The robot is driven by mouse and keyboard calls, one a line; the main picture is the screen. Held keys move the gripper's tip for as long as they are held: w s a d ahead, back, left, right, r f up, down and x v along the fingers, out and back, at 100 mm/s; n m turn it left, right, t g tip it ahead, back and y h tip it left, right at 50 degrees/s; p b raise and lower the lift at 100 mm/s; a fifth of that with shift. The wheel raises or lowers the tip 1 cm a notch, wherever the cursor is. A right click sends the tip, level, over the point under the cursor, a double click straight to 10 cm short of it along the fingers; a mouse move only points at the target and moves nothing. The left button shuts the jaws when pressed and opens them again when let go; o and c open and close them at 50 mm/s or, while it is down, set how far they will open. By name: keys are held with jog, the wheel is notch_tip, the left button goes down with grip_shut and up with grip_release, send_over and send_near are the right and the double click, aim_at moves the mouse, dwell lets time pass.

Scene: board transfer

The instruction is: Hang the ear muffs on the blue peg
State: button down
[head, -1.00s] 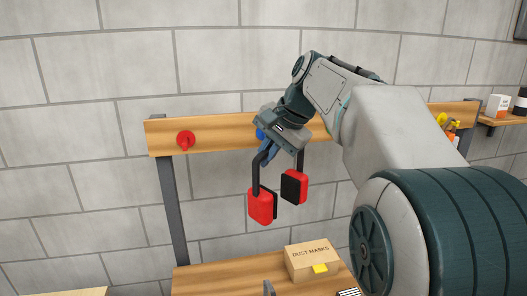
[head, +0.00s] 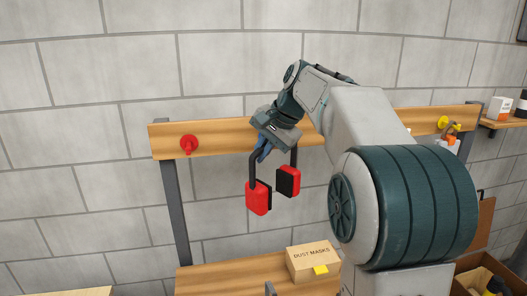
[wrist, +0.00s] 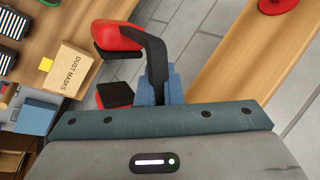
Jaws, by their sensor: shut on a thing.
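The ear muffs have red cups with black pads and a dark band; they hang in front of the pegboard (head: 220,140) in the head view, with one red cup (head: 258,199) at the left. My gripper (head: 263,150) is shut on the band, the cups hanging below its blue fingers. The wrist view shows the band (wrist: 156,62) at the fingers (wrist: 160,88) and a red cup (wrist: 118,36). The blue peg is not visible now; my gripper and wrist cover the middle of the board.
A red peg (head: 188,144) is empty on the board's left. A yellow peg (head: 443,122) at the right has something hanging near it. A dust masks box (head: 313,262) stands on the wooden shelf (head: 235,276) below.

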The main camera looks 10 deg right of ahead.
jog(key=w+p, duration=0.1)
jog(key=w, duration=0.1)
jog(key=w+f, duration=0.1)
jog(key=shift+w+p, duration=0.4)
jog(key=shift+f, duration=0.15)
dwell(0.6)
jog(key=c, duration=1.5)
grip_release()
jog(key=shift+w, duration=0.1)
jog(key=shift+d, duration=0.1)
